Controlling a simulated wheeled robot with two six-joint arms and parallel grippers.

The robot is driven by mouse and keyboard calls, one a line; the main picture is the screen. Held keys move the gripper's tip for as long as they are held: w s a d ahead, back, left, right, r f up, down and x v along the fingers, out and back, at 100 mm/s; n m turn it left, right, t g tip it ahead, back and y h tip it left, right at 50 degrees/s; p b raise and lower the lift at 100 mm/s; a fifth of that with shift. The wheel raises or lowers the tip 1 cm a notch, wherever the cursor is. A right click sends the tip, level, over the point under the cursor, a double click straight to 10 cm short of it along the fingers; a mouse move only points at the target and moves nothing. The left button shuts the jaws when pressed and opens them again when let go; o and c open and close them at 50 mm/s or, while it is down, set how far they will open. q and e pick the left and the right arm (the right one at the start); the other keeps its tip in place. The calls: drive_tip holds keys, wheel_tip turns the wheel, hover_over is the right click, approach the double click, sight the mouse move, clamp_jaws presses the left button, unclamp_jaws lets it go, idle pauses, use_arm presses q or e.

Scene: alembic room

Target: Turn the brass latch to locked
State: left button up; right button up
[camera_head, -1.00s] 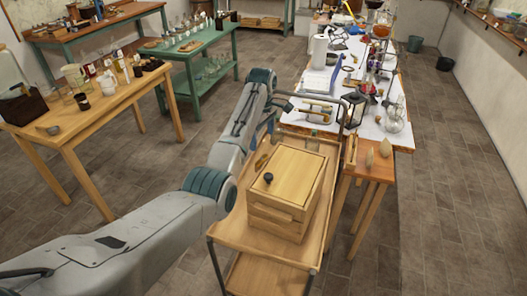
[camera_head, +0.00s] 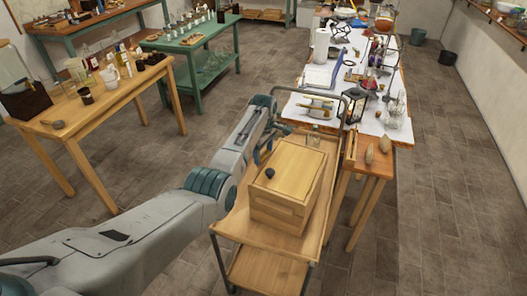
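A light wooden box (camera_head: 287,187) with a dark round knob (camera_head: 270,173) on its lid stands on the wooden cart. I cannot make out a brass latch clearly in this view; the far and left sides of the box are partly hidden. My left arm reaches in from the left, and its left gripper (camera_head: 266,152) points down near the far left edge of the box. Its fingers are small and partly hidden by the wrist, so I cannot tell if they are open or touching the box. My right gripper is out of view.
The wooden cart (camera_head: 226,228) has a raised rim and a metal handle (camera_head: 356,104) at its far end. A long white-topped bench (camera_head: 318,76) full of glassware stands behind it. A wooden table (camera_head: 110,104) with bottles stands at left.

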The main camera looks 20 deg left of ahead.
use_arm(q)
drive_tip(key=c, duration=0.5)
drive_tip(key=shift+o, duration=0.2)
drive_tip(key=shift+m, duration=0.4)
drive_tip(key=m+p, duration=0.1)
drive_tip(key=m, duration=0.1)
drive_tip(key=shift+r+m, duration=0.1)
drive_tip(key=shift+m, duration=0.3)
drive_tip(key=m+p, duration=0.1)
drive_tip(key=m, duration=0.2)
drive_tip(key=shift+m, duration=0.3)
drive_tip(key=m+p, duration=0.1)
drive_tip(key=m, duration=0.8)
drive_tip(key=shift+p, duration=0.3)
drive_tip(key=shift+w+m, duration=0.1)
drive_tip(key=shift+m, duration=0.4)
